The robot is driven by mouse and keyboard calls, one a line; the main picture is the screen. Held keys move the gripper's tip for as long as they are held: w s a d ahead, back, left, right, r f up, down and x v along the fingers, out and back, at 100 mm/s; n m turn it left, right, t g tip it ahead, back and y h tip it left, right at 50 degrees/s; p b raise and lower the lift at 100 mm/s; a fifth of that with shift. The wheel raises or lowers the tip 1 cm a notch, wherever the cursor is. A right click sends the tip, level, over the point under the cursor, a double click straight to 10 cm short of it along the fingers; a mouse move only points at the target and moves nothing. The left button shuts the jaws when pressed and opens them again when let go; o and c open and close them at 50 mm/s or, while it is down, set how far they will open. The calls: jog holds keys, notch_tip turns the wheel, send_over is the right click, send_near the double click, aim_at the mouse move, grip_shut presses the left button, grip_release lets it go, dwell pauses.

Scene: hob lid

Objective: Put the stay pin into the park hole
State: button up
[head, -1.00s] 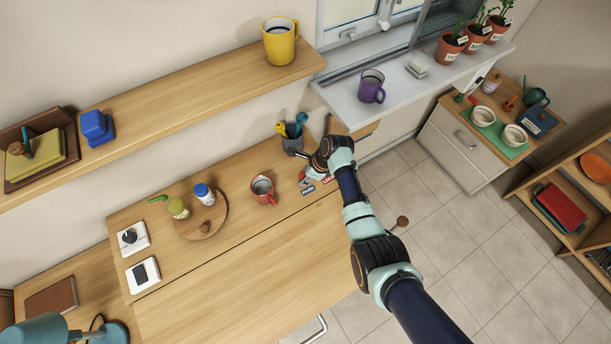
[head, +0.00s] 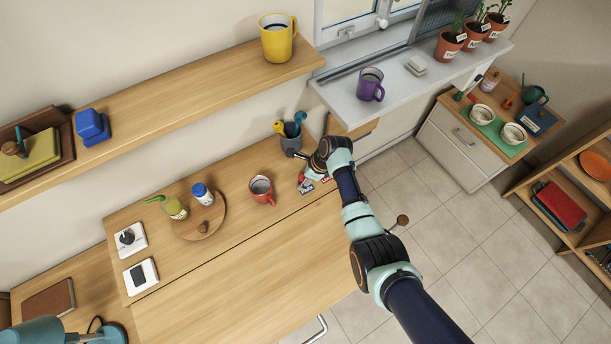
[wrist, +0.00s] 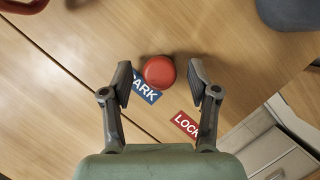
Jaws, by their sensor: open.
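The stay pin shows as a round red knob (wrist: 159,71) in the wrist view, between my spread fingers. The knob covers part of the blue PARK label (wrist: 146,90); its shaft and any hole beneath it are hidden. The red LOCK label (wrist: 186,124) lies to the lower right of the knob. My gripper (wrist: 160,82) is open, one finger on each side of the knob, with a gap on both sides. In the head view my gripper is at the right end of the wooden worktop, and it partly hides the labels.
A red mug (head: 261,190) stands left of my gripper, and a grey pot of utensils (head: 291,142) stands behind it. A round board (head: 212,226) with jars is further left. The worktop's front part (head: 260,270) is clear. A seam runs along the worktop.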

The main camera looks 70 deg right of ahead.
jog(key=v, duration=1.2)
dwell(0.4)
